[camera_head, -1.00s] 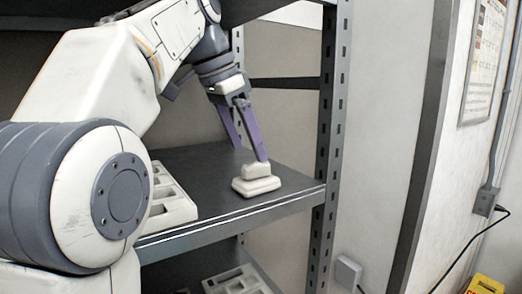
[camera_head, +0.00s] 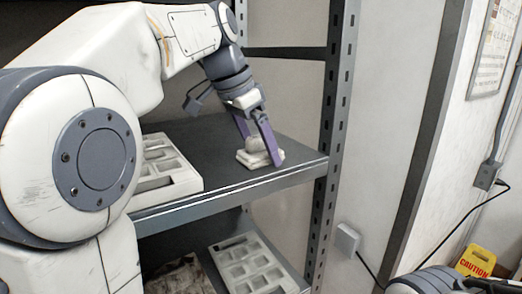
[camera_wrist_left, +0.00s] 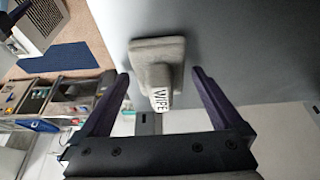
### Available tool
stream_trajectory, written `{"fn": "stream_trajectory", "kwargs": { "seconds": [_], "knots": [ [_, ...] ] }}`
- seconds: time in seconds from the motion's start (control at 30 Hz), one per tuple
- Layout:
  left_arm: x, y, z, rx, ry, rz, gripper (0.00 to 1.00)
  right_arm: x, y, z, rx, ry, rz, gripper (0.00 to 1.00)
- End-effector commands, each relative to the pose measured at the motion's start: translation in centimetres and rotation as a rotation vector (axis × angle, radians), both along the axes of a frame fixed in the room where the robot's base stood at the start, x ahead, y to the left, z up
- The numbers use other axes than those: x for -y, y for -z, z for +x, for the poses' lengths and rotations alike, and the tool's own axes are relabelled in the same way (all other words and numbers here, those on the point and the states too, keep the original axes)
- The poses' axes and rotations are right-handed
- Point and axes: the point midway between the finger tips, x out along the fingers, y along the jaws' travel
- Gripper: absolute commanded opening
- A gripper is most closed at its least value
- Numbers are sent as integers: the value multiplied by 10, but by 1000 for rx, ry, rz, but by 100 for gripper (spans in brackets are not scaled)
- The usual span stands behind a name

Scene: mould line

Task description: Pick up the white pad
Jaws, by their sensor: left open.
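The white pad (camera_head: 246,157) sits on the dark shelf near its front right end, with a broad base and a raised grip on top. In the left wrist view the pad (camera_wrist_left: 157,52) shows a label reading "WIPE" on its grip. My left gripper (camera_head: 263,150) is open, with its purple fingers reaching down on either side of the pad's grip. In the left wrist view the gripper (camera_wrist_left: 160,75) has the grip between its fingers, with a gap on both sides. My right gripper does not show.
A pale compartment tray (camera_head: 172,182) stands left of the pad on the same shelf (camera_head: 215,150). Another tray (camera_head: 248,264) lies on the shelf below. A slotted metal post (camera_head: 334,120) rises close to the right of the pad. A yellow caution sign (camera_head: 476,261) stands at lower right.

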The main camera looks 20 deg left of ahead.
Motion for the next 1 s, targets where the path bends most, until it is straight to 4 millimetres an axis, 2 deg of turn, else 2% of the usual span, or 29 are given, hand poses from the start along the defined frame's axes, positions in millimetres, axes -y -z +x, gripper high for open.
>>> {"fn": "stream_trajectory", "kwargs": {
  "seconds": [0.1, 0.13, 0.33, 0.73, 1.0],
  "knots": [
    [0, 0, 0, 1, 0, 1, 100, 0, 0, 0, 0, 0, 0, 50],
    [0, 0, 0, 1, 0, 1, 96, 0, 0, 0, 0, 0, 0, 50],
    [0, 0, 0, 0, 0, 0, 20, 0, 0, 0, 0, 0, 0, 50],
    [0, -4, 1, 2, 1, 0, 20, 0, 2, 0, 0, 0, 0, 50],
    [0, -25, 1, 4, 0, 0, 20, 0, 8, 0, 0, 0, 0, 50]
  ]
}}
